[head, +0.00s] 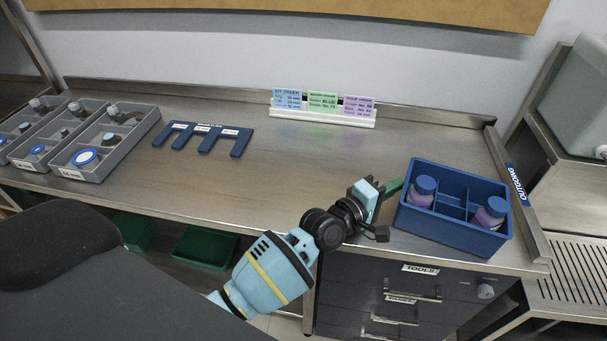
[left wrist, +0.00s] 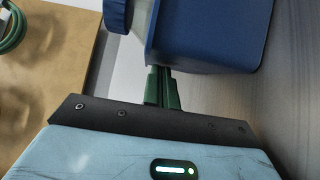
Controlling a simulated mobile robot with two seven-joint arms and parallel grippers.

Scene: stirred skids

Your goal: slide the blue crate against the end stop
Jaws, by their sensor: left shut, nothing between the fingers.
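The blue crate (head: 452,235) stands upright at the right end of the steel bench. It has dividers, and two bottles with blue caps (head: 425,185) (head: 496,206) stand in its compartments. The end stop (head: 522,205), a metal rail marked OUTGOING, runs along the bench's right edge close beside the crate; I cannot tell whether they touch. My left gripper (head: 394,186) is shut and empty, its green fingertips at the crate's left wall. The left wrist view shows the fingers (left wrist: 162,88) together by the crate (left wrist: 205,35); contact is unclear. My right gripper is out of view.
Grey bins (head: 110,140) with small parts stand at the far left. A blue slotted plate (head: 203,138) lies left of centre. A card holder (head: 322,112) stands at the back. The middle of the bench (head: 300,165) is clear. Drawers (head: 410,290) are below the crate.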

